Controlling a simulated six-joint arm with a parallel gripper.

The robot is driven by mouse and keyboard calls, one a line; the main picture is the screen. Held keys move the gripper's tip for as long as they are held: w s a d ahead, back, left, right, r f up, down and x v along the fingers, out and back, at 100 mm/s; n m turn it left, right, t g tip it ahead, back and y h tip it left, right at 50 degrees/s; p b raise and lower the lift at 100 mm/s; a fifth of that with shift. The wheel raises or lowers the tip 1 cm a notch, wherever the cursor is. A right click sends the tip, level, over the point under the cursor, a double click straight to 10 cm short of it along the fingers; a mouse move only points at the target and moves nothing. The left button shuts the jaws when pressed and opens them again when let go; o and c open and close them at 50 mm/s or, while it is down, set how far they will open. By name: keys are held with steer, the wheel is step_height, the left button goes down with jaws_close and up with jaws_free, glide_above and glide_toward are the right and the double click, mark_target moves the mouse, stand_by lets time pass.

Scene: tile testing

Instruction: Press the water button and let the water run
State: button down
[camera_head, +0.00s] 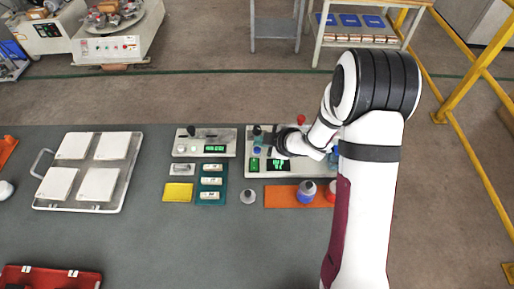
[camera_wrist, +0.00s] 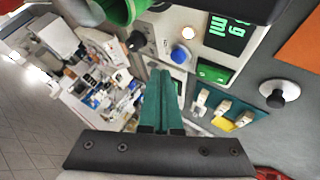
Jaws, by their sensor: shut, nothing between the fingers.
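A white panel device (camera_head: 325,172) lies on the grey-green table under my arm. A round blue button (camera_wrist: 180,55) is on its face, which also shows in the head view (camera_head: 257,150). A green-lit display (camera_wrist: 230,32) reading "g" and "ml" is beside it, with a dark knob (camera_wrist: 136,41) on the other side. My gripper (camera_wrist: 161,73) is shut and empty, its teal fingertips together just below and left of the blue button in the wrist view. I cannot tell whether they touch the panel. No running water is visible.
A green cylindrical part (camera_wrist: 120,8) is close to the fingers at the wrist view's top. A second device (camera_head: 190,150), a teal tray (camera_head: 210,203) and a yellow block (camera_head: 179,193) lie to the left. Bottles, one blue-and-white (camera_head: 306,188), stand on an orange mat (camera_head: 280,197).

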mark_target(260, 153)
step_height(260, 153, up, 4)
steer(key=shift+r, duration=0.25)
stand_by(0.7)
steer(key=s+d+r+m+h, duration=0.4)
steer(key=d+r+m, duration=0.1)
steer(key=d+m, duration=0.15)
steer(key=s+d+r+m+h, duration=0.4)
steer(key=s+d+r+m, duration=0.1)
steer(key=d+m, duration=0.15)
steer(key=s+a+m+g+y, duration=0.1)
steer(key=s+a+m+g, duration=0.2)
steer(key=s, duration=0.9)
steer(key=s+a+r+m+g+y, duration=0.1)
steer(key=s+a+m+g+y, duration=0.1)
steer(key=s+a+m+g, duration=0.2)
steer(key=s+m, duration=0.3)
steer(key=s, duration=0.4)
steer(key=shift+s+a+r+y, duration=0.2)
steer(key=shift+s+a+y, duration=0.05)
steer(key=shift+s+y, duration=0.1)
